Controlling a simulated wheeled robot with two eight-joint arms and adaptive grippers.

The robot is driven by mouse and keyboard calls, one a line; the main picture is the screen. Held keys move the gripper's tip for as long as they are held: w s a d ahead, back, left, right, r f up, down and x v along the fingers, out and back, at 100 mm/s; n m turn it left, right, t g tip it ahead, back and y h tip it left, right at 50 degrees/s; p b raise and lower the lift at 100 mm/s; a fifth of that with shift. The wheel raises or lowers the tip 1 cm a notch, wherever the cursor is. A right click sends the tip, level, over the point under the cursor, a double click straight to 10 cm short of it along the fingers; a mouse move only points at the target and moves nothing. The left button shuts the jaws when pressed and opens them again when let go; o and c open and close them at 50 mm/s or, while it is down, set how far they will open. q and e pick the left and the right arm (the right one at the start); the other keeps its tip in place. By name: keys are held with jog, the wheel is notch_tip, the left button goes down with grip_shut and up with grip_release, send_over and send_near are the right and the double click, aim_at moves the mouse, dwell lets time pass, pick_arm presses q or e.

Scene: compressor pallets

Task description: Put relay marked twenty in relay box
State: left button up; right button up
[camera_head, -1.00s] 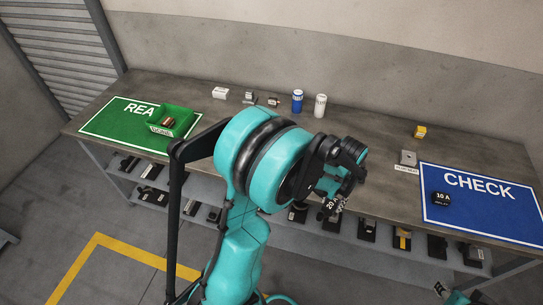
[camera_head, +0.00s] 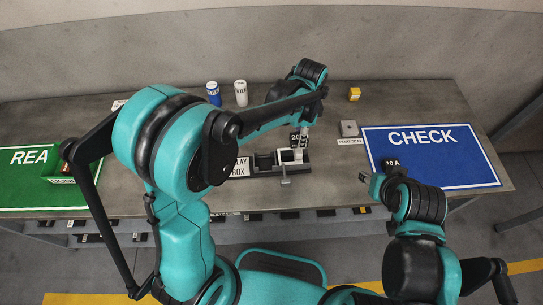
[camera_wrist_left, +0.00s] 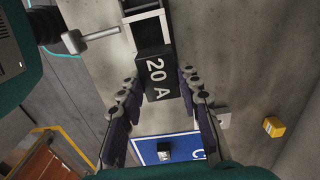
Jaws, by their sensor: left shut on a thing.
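The black relay marked 20 A (camera_head: 296,138) is held by my left gripper (camera_head: 303,130) over the right part of the relay box (camera_head: 268,170). In the left wrist view the relay (camera_wrist_left: 155,78) lies between the two fingers (camera_wrist_left: 158,90), with its 20 A label facing the camera. Its far end is close to the open frame of the relay box (camera_wrist_left: 146,28); I cannot tell whether they touch. A lever (camera_head: 285,181) sticks out at the front of the box. My right gripper (camera_head: 376,186) is near the front edge of the blue mat; its fingers are unclear.
A relay marked 10 A (camera_head: 390,162) lies on the blue CHECK mat (camera_head: 450,165). A grey part (camera_head: 349,128) and a yellow block (camera_head: 354,94) stand behind. A blue can (camera_head: 213,94) and a white can (camera_head: 240,93) stand at the back. The green mat (camera_head: 25,186) is at left.

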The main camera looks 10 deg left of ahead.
pick_arm(q)
jog(key=b, duration=0.3)
send_over(266, 165)
notch_tip(266, 165, down, 7)
jog(key=shift+r, duration=0.2)
notch_tip(266, 165, down, 4)
jog(key=shift+f+b, duration=0.1)
jog(key=shift+b, duration=1.05)
